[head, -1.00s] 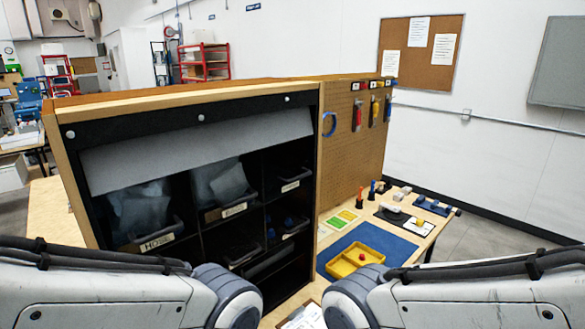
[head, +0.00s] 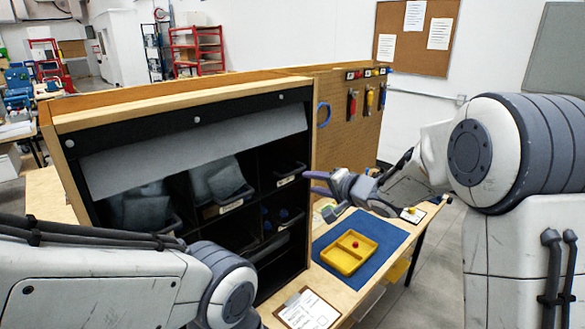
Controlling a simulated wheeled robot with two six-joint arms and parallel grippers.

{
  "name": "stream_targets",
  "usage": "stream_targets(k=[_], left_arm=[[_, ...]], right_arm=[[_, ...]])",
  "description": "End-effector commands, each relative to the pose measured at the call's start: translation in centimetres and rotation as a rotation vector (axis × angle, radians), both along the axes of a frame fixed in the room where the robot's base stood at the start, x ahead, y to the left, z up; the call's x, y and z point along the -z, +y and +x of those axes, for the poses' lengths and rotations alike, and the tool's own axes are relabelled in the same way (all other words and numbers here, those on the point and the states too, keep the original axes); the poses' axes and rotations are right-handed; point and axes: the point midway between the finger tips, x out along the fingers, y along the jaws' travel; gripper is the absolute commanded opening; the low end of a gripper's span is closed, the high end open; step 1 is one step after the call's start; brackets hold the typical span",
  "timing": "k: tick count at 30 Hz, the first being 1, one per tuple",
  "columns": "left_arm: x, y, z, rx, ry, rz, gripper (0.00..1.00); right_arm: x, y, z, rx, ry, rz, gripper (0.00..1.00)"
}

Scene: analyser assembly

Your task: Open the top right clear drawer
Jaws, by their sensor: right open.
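The dark cabinet (head: 190,136) stands at centre left with its open front towards me. The top right clear drawer (head: 290,169) sits in the upper right compartment with a small pale label on its front. It looks pushed in. I cannot tell whether a finger touches the drawer or the cabinet's side edge. My left arm comes in at lower left, but its gripper is out of view.
Other drawers, such as the upper middle one (head: 224,198), fill the cabinet. A grey flap (head: 195,142) hangs across its top. A yellow tray (head: 347,262) lies on a blue mat (head: 388,232), right of the cabinet. A clipboard (head: 308,308) lies at the front edge.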

Motion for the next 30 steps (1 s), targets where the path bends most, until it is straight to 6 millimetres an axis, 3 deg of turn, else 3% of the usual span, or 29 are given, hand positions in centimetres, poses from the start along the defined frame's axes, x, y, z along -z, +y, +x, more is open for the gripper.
stream_targets(k=[4, 10, 24, 30], left_arm=[[-0.7, 0.0, 0.0, 0.0, 0.0, 0.0, 0.0], [-1.0, 0.0, 0.0, 0.0, 0.0, 0.0, 0.0], [-3.3, 0.0, 0.0, 0.004, 0.0, 0.0, 0.0], [-3.8, 0.0, 0.0, 0.005, 0.0, 0.0, 0.0]], right_arm=[[-0.6, -1.4, 1.0, -0.054, 0.057, 0.214, 0.45], [-0.6, -1.5, 1.2, -0.091, 0.1, 0.312, 0.45], [0.9, 3.9, 6.7, -0.093, 0.1, 0.312, 0.45], [1.4, 5.1, 8.1, -0.091, 0.099, 0.311, 0.45]])
